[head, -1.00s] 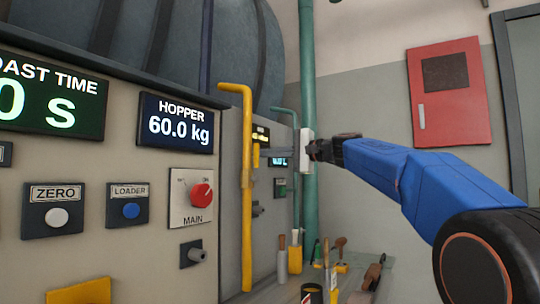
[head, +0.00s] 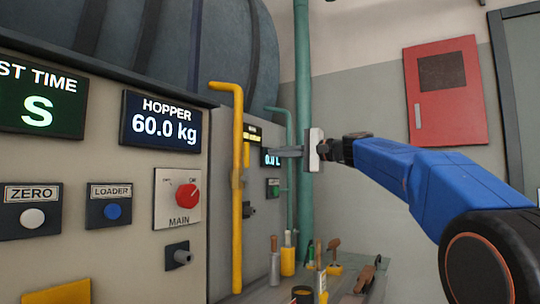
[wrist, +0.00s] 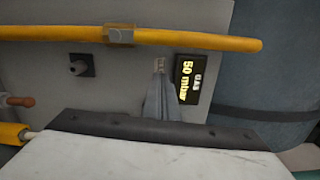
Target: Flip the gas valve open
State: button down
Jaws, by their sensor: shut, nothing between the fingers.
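The yellow gas pipe (head: 238,120) runs vertically up the front of the machine in the head view. A valve body (head: 237,181) sits on it, with a short yellow lever (head: 246,155) standing upright along the pipe. My gripper (head: 272,153) is shut and empty, right of the lever with a visible gap. In the wrist view, turned sideways, the pipe (wrist: 190,39) crosses the top with the brownish valve fitting (wrist: 119,35). The shut fingertips (wrist: 160,68) point toward the pipe beside the gas display (wrist: 190,80), which reads 50 mbar. The lever is hard to make out there.
The hopper display (head: 160,121) and the red MAIN knob (head: 187,194) are on the panel at left. A green pipe (head: 303,100) rises behind my gripper. Several brushes and tools stand on the bench (head: 265,292) below. A red cabinet (head: 445,92) hangs on the back wall.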

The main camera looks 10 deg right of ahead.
jog(key=v, duration=0.6)
jog(key=shift+d, duration=0.2)
jog(key=shift+s+f, duration=0.1)
